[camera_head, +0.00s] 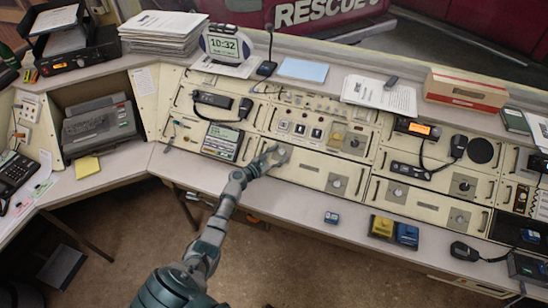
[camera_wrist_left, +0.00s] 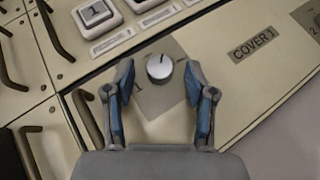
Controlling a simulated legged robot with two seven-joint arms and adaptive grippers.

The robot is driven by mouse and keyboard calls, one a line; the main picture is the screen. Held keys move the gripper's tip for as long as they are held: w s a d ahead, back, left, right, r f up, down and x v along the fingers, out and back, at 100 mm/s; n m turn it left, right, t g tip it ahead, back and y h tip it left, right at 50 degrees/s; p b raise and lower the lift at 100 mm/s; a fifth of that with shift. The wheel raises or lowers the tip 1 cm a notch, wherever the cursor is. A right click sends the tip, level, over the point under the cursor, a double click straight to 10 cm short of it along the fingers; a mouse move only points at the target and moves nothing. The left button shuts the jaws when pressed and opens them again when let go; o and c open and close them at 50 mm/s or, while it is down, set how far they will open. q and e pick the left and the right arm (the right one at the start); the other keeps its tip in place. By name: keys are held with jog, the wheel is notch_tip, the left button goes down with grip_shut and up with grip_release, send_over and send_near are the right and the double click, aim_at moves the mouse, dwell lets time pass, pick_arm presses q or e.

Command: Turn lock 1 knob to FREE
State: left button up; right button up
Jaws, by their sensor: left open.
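The lock 1 knob is a small round silver knob (camera_wrist_left: 160,69) with a dark pointer line, on a grey plate (camera_wrist_left: 176,100) marked 1. In the wrist view its pointer line points roughly toward the top of the picture. My left gripper (camera_wrist_left: 158,82) is open, with one blue-padded finger on each side of the knob and a gap to both. In the head view my left gripper (camera_head: 268,160) is at the console front, by the knob (camera_head: 281,154). I cannot read a FREE mark on the plate. My right gripper is not in view.
A panel labelled COVER 1 (camera_wrist_left: 257,45) lies right of the knob. Switch buttons (camera_wrist_left: 96,13) sit above it, and a dark handle (camera_wrist_left: 87,119) is close to the left finger. In the head view, a keypad unit (camera_head: 222,142) stands left of my gripper.

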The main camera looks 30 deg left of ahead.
pick_arm(q)
jog(key=v, duration=1.1)
jog(key=shift+s+a, duration=0.15)
jog(key=shift+s, duration=0.25)
